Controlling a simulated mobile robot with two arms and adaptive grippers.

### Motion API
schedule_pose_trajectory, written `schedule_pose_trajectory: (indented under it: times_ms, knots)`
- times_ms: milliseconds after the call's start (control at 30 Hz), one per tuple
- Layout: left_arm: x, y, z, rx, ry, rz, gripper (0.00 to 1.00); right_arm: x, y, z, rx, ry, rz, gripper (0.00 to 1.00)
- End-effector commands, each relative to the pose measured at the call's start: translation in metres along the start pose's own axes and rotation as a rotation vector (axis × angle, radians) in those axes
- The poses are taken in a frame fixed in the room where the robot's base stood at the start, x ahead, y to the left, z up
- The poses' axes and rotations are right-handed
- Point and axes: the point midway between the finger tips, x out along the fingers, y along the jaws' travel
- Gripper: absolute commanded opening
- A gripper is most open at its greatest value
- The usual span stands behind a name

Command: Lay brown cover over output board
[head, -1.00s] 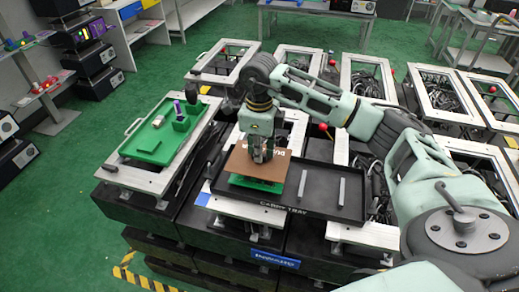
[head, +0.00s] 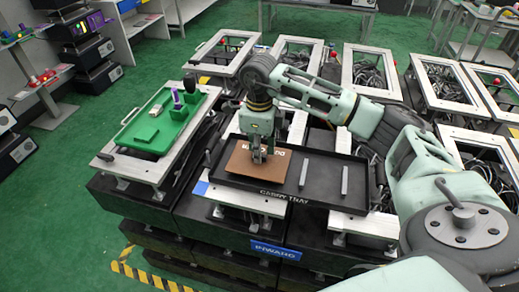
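The brown cover (head: 240,163) is a flat rectangular plate with pale lettering on top. It lies level at the left end of the black carry tray (head: 325,205). The green board seen beneath it earlier is now hidden. My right gripper (head: 262,156) points straight down with its fingertips at the cover's top, covering part of the lettering. Its fingers appear close together on the cover; the grip point is too small to see clearly. My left gripper is not in view.
Two metal bars (head: 304,172) (head: 345,179) stand in the tray, right of the cover. Several open metal frames with cables stand behind and right.

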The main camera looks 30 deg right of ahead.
Motion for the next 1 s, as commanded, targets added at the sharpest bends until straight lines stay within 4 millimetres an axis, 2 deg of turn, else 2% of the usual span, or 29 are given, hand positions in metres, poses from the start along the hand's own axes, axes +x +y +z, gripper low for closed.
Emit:
schedule_pose_trajectory:
  times_ms: [67, 333, 467, 567, 800, 1000]
  knots:
    - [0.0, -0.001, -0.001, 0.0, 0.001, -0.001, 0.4, 0.0, 0.0, 0.0, 0.0, 0.0, 0.0, 0.34]
    - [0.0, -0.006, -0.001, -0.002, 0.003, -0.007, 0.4, 0.0, 0.0, 0.0, 0.0, 0.001, 0.0, 0.34]
    - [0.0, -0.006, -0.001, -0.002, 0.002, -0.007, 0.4, -0.007, 0.0, 0.0, 0.0, -0.001, -0.001, 0.34]
    - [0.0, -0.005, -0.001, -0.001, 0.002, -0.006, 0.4, -0.022, -0.001, 0.001, -0.001, -0.003, -0.003, 0.34]
    - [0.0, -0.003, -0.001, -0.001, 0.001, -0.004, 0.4, -0.074, -0.001, 0.001, 0.0, -0.004, -0.004, 0.34]
    - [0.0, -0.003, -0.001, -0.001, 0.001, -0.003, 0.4, -0.107, -0.001, 0.001, 0.0, -0.002, -0.002, 0.34]
